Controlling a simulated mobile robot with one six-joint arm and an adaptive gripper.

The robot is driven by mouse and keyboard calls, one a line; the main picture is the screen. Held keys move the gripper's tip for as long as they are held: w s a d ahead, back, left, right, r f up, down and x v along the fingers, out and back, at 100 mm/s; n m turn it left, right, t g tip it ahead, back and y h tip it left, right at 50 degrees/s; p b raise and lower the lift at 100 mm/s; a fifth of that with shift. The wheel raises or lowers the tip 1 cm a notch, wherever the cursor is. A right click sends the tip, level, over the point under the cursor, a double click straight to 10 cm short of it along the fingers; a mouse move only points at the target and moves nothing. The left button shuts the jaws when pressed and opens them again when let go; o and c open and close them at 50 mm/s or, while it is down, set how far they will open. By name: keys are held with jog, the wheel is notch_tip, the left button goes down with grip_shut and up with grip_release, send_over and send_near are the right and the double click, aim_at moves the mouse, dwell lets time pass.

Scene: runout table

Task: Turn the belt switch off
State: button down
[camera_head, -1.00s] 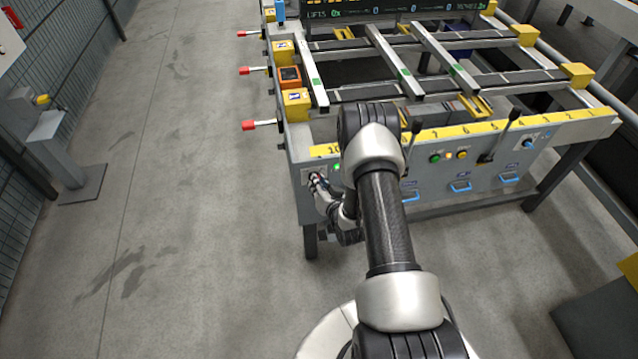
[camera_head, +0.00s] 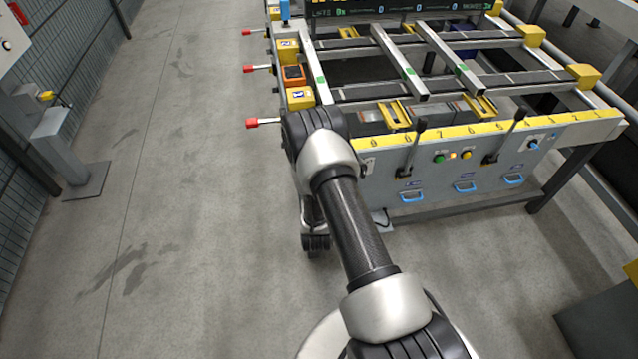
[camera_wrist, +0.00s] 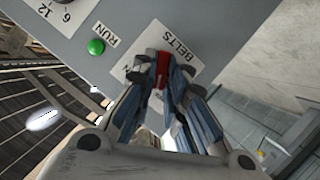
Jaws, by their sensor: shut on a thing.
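The belt switch (camera_wrist: 163,68) shows in the wrist view as a red knob on a white plate (camera_wrist: 182,44) marked BELTS. My gripper (camera_wrist: 162,82) is at the plate with its fingers closed on the red knob, one on each side. In the head view my arm hides the switch and my gripper.
A green RUN light (camera_wrist: 96,47) sits beside the plate, with a numbered dial (camera_wrist: 68,4) beyond it. In the head view, the runout table (camera_head: 470,155) carries upright levers and blue handles (camera_head: 412,197). Red-tipped rods (camera_head: 252,123) stick out left. The left floor is clear.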

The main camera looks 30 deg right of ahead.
jog(key=shift+a+f+n+h, duration=0.15)
jog(key=shift+n+h, duration=0.55)
jog(key=shift+n, duration=0.3)
jog(key=c, duration=1.6)
grip_release()
jog(key=v, duration=1.2)
jog(key=shift+w+f, duration=0.1)
